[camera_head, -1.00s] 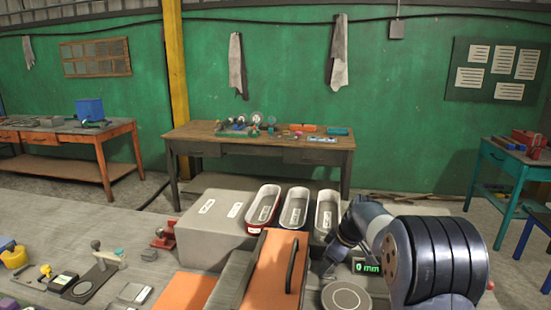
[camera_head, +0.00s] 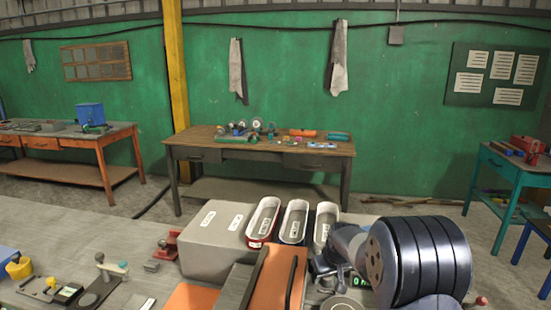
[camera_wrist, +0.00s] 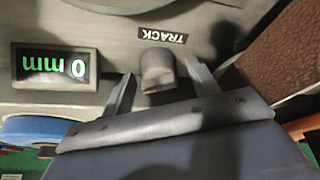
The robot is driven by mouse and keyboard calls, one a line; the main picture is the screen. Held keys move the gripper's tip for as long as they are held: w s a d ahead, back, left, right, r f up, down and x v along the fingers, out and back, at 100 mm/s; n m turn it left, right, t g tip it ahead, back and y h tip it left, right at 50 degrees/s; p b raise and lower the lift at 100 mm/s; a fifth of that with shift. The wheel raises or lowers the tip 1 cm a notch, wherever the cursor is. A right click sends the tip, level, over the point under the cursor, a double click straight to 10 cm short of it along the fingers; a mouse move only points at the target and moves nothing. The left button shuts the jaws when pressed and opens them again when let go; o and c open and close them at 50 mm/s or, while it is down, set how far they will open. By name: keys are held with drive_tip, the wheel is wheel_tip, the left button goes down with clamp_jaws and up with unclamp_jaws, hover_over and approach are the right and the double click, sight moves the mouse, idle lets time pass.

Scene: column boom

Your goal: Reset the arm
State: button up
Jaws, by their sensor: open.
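My gripper (camera_wrist: 160,68) is open in the wrist view, with its two fingers apart. A rounded grey knob (camera_wrist: 157,70) shows between the fingers; I cannot tell whether either finger touches it. A label reading TRACK (camera_wrist: 163,36) lies just beyond the knob. A display reading 0 mm (camera_wrist: 50,63) sits to the left. In the head view my arm (camera_head: 420,262) reaches in from the lower right and bends down beside the bins. The fingers are too small and covered to make out there. The display (camera_head: 360,281) is partly hidden by the arm.
A red bin (camera_head: 263,222), a blue bin (camera_head: 293,222) and a grey bin (camera_head: 325,224) stand left of my arm, beside a grey box (camera_head: 209,240). An orange panel with a dark handle (camera_head: 272,280) lies in front. Small fixtures (camera_head: 95,285) occupy the bench's left.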

drive_tip(key=b+v, duration=0.2)
drive_tip(key=v, duration=0.8)
drive_tip(key=shift+r, duration=0.3)
drive_tip(key=shift+s, duration=0.1)
